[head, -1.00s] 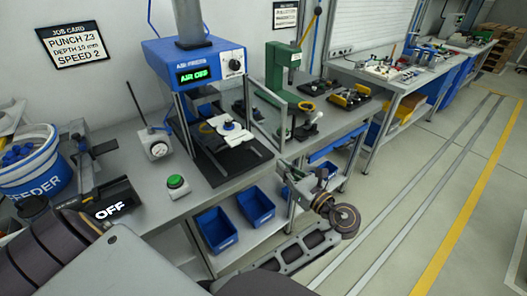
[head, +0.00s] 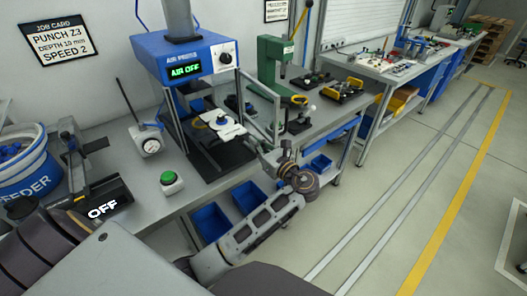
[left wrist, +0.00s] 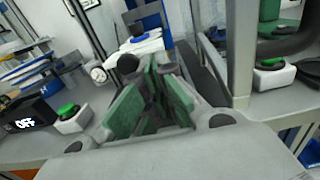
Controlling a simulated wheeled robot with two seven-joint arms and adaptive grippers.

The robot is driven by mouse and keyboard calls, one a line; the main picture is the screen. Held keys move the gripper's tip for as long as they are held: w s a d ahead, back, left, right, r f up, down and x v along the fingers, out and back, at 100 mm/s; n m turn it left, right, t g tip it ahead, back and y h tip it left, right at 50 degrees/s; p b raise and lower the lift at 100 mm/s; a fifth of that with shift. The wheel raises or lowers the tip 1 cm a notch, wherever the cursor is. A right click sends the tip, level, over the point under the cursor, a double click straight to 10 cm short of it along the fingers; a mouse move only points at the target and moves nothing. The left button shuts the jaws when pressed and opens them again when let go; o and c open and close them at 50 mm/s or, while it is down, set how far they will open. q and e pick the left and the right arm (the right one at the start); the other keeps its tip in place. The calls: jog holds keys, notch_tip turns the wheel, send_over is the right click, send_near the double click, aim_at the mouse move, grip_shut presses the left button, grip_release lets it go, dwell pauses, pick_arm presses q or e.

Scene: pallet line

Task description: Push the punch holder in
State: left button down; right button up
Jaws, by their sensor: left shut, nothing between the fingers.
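The punch holder (head: 230,132) is a white plate with a blue knob, sitting low between the posts of the blue air press (head: 174,61) in the head view. The holder also shows ahead of the fingers in the left wrist view (left wrist: 148,45). My left gripper (head: 264,157) is just right of the press's front, apart from the holder as far as I can see. Its green-padded fingers (left wrist: 152,75) are shut and empty. A dark round knob (left wrist: 128,65) shows by the fingertips; I cannot tell what it belongs to. My right gripper is not in view.
The press display reads AIR OFF. A clear guard panel (head: 256,103) stands at the press's right side. A green button (head: 168,179) and a dial gauge (head: 151,147) are on the bench left of it. Blue bins (head: 212,222) sit below. A green press (head: 276,62) stands right.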

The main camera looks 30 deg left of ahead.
pick_arm(q)
jog(key=x, duration=0.3)
jog(key=shift+a, duration=0.1)
jog(key=shift+w+a, duration=0.1)
jog(key=shift+a, duration=0.05)
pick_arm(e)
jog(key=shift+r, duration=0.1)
